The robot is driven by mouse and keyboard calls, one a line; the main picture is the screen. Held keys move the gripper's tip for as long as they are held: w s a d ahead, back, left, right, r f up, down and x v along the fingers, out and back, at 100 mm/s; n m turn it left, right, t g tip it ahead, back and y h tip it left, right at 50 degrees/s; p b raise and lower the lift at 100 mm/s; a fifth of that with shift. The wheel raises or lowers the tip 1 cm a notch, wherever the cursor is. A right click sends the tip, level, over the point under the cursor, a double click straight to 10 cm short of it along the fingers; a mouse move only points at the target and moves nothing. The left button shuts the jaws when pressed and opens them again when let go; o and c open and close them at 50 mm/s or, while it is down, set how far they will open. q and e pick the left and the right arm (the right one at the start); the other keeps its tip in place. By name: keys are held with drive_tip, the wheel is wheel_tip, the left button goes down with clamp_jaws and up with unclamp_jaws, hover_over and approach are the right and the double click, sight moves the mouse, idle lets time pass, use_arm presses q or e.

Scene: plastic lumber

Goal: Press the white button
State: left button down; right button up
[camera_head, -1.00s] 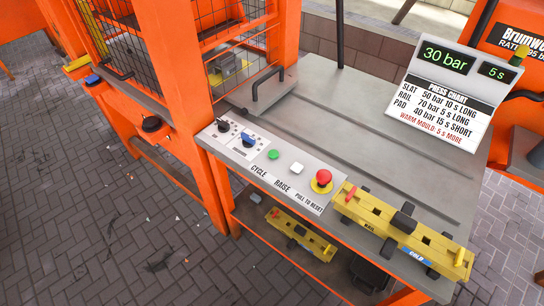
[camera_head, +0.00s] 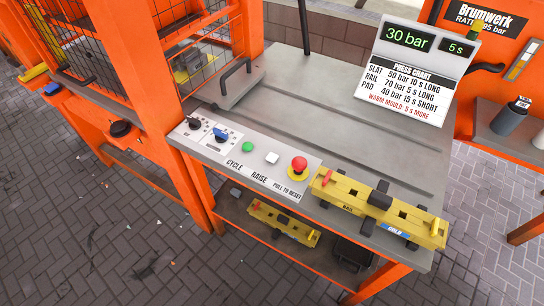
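The lettering below the row reads CYCLE, RAISE and PULL TO RESET, with RAISE below the white button. Nothing touches or covers the white button. Neither of my grippers shows in the head view.
A black knob (camera_head: 193,124) and a blue knob (camera_head: 221,135) are at the panel's left. A yellow mould (camera_head: 350,195) marked RAIL and COLD lies right of the red button. Another yellow mould (camera_head: 284,222) is on the shelf below. The display (camera_head: 407,40) reads 30 bar, 5 s.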

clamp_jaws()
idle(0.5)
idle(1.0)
